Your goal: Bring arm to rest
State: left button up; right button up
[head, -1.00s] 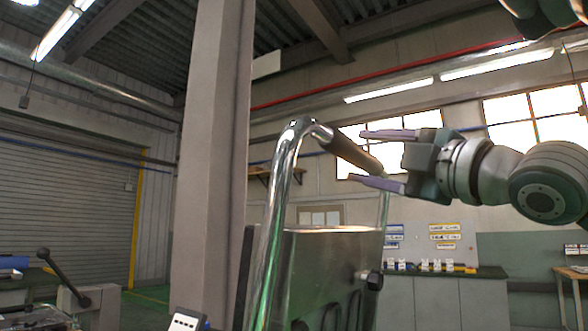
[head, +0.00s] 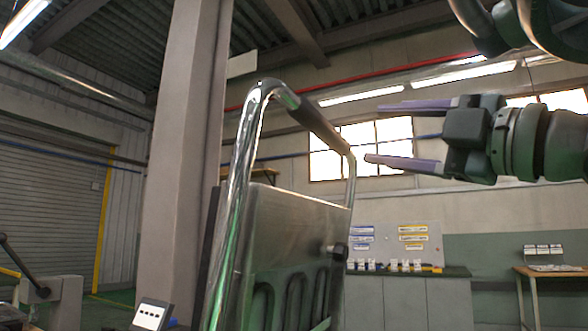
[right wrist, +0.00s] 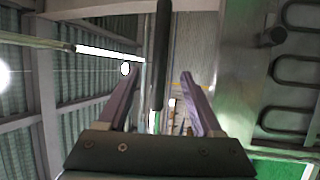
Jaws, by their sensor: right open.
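My right gripper (head: 372,132) is open and empty in the head view, its two purple fingers pointing left. It is to the right of a chrome handle frame (head: 236,190) with a dark grip bar (head: 318,125), and apart from it in the picture. In the right wrist view, the open fingers (right wrist: 160,85) show, with the dark grip bar (right wrist: 162,50) beyond and between them. The handle frame rises from a metal unit (head: 290,235) with dark looped heating coils, which also show in the right wrist view (right wrist: 295,60). My left gripper is not in view.
A thick column (head: 185,160) stands left of the handle frame. A cabinet (head: 405,300) with small items on it is at the back, and a wooden table (head: 555,272) is at the right. A machine with a lever (head: 50,295) is at the lower left.

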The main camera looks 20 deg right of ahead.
jog(key=shift+s, duration=0.3)
dwell(0.4)
notch_tip(320, 180, down, 18)
jog(key=s+m+g+h+p, duration=0.2)
jog(key=m+g+h+p, duration=0.45)
jog(key=m+p, duration=0.3)
jog(key=s+a+f+m+g+p, duration=0.3)
jog(key=s+a+f+m+g, duration=0.15)
jog(key=s, duration=0.55)
jog(key=s+a+f+m+g+p, duration=0.4)
jog(key=s+f+g, duration=0.2)
jog(key=s, duration=0.4)
notch_tip(320, 180, up, 37)
jog(key=p, duration=3.7)
jog(key=shift+s+r, duration=0.2)
jog(key=shift+s, duration=0.15)
